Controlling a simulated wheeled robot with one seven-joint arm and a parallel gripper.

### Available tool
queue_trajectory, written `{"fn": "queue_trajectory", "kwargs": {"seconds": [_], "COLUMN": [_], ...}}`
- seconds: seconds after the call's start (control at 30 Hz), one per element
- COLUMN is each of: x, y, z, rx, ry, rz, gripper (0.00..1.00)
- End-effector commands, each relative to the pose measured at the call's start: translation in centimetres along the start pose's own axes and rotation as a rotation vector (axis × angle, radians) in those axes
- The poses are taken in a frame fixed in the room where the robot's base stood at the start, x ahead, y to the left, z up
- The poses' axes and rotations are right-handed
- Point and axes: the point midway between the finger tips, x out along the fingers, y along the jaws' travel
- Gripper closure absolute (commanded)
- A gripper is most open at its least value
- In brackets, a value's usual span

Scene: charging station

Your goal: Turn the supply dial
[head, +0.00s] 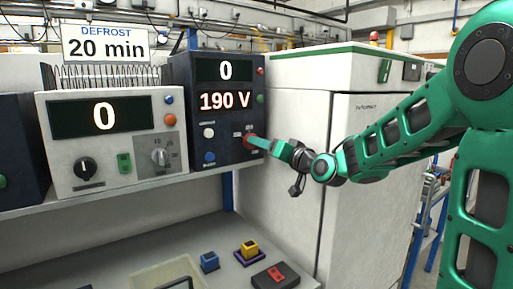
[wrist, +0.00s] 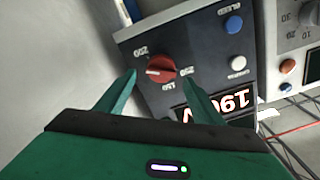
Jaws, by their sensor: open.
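The supply unit (head: 180,75) is a dark box on the shelf in the head view, with displays reading 0 and 190 V. Its red supply dial (head: 249,137) sits at the lower right of its front. In the wrist view the dial (wrist: 160,69) is red with a pale pointer mark, and numbers are printed around it. My gripper (head: 262,143) reaches in from the right at the dial. In the wrist view its two green fingers (wrist: 160,84) are spread, with the dial just beyond and between their tips. I cannot tell whether they touch it.
A light grey unit (head: 105,140) with a display reading 0 stands left of the supply unit. A blue button (wrist: 233,24) and a white button (wrist: 238,64) lie beside the dial. A white cabinet (head: 360,210) stands at right. Small blocks sit on the lower bench (head: 140,255).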

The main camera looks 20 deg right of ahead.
Motion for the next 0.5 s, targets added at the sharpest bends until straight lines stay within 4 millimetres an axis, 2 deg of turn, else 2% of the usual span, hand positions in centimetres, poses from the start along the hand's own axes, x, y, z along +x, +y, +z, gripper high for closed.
{"fn": "queue_trajectory", "kwargs": {"seconds": [0.03,0.2,0.33,0.5], "x": [-1.0,-3.8,-5.0,-5.6], "y": [0.1,0.1,0.2,0.1], "z": [0.0,0.0,0.0,0.0], "rx": [0.002,0.001,0.002,0.0], "ry": [0.001,0.001,0.0,0.0], "rz": [0.002,0.002,0.002,0.001], "gripper": [0.39,0.39,0.39,0.39]}}
